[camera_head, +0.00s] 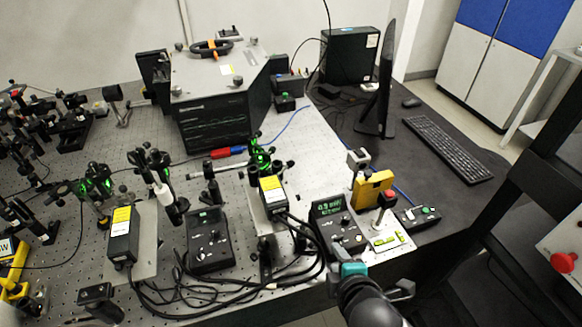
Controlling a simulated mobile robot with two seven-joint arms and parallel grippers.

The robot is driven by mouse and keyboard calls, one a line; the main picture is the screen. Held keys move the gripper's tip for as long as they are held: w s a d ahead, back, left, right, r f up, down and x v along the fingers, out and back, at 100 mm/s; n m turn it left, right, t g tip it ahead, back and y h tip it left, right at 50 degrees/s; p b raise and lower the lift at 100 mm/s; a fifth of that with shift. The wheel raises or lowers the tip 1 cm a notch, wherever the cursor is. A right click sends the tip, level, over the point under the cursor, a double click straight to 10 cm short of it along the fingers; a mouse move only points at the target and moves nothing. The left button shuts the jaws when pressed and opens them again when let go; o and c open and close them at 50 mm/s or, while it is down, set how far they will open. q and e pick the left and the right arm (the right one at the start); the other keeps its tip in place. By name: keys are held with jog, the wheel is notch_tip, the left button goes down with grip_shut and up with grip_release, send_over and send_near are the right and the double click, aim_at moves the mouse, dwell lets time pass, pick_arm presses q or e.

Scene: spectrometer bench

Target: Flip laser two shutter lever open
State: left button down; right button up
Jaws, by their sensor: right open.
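Two black laser heads with yellow labels stand on the bench, one at left (122,236) and one nearer the middle (273,196); I cannot tell which is laser two. No shutter lever can be made out clearly on either. Green light shows on optics beyond both heads. My right gripper (352,270) is at the bench's front edge, right of and nearer than the middle laser head, apart from it. It is open, with a teal part showing; its fingertips are hard to make out. My left gripper is not in view.
Black controllers (208,241) (337,224) stand beside the laser heads, with loose cables (225,284) in front. A yellow block (373,188) and a red-button post (390,197) stand right of the middle. A large dark box (222,115) is behind. A monitor (385,85) and keyboard (447,148) sit right.

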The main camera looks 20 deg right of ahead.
jog(key=w+a+r+n+t+y+p, duration=0.1)
jog(key=w+a+r+n+t, duration=0.15)
jog(key=r+n, duration=0.3)
jog(key=w+a+r+n+t+y, duration=0.1)
jog(key=r+n+t, duration=0.2)
jog(key=r+n, duration=0.3)
send_near(288, 167)
jog(key=x, duration=0.8)
jog(key=shift+s+f, duration=0.1)
grip_shut()
